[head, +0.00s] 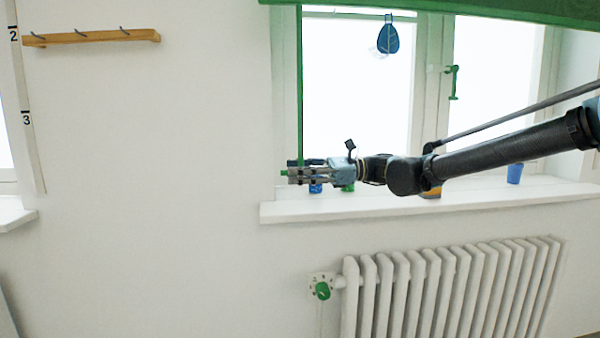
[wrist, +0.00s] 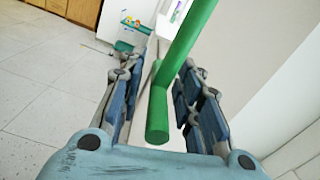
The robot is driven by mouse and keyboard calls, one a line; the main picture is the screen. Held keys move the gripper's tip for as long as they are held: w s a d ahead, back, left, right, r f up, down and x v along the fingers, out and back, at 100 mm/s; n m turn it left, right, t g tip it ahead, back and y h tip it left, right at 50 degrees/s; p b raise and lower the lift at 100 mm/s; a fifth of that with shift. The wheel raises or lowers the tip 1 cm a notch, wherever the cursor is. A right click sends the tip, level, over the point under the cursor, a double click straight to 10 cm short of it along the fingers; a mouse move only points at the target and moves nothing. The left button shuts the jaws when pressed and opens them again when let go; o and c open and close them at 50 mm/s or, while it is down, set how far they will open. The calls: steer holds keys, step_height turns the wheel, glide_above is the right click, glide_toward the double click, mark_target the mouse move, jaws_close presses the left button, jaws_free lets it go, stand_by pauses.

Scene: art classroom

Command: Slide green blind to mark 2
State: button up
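The green blind (head: 450,12) hangs across the top of the right window, only its lower part in view. A thin green pull rod (head: 299,85) runs down the window's left side to my gripper (head: 291,175). In the wrist view, the green rod (wrist: 188,42) meets a thick green crossbar handle (wrist: 157,128) between my fingers. The fingers stand apart on either side of the handle, with gaps visible, so my gripper looks open around it. A white scale strip (head: 24,85) with marks 2 (head: 14,34) and 3 (head: 26,118) stands at the far left.
Below my gripper is the white windowsill (head: 400,205) with blue cups, one at right (head: 515,173), and an orange-yellow item (head: 432,192). A radiator (head: 450,290) with a green valve knob (head: 322,291) is underneath. A wooden hook rail (head: 90,37) is on the wall.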

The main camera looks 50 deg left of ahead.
steer(key=shift+s, duration=0.1)
steer(key=v, duration=1.2)
steer(key=shift+f, duration=0.1)
stand_by(0.4)
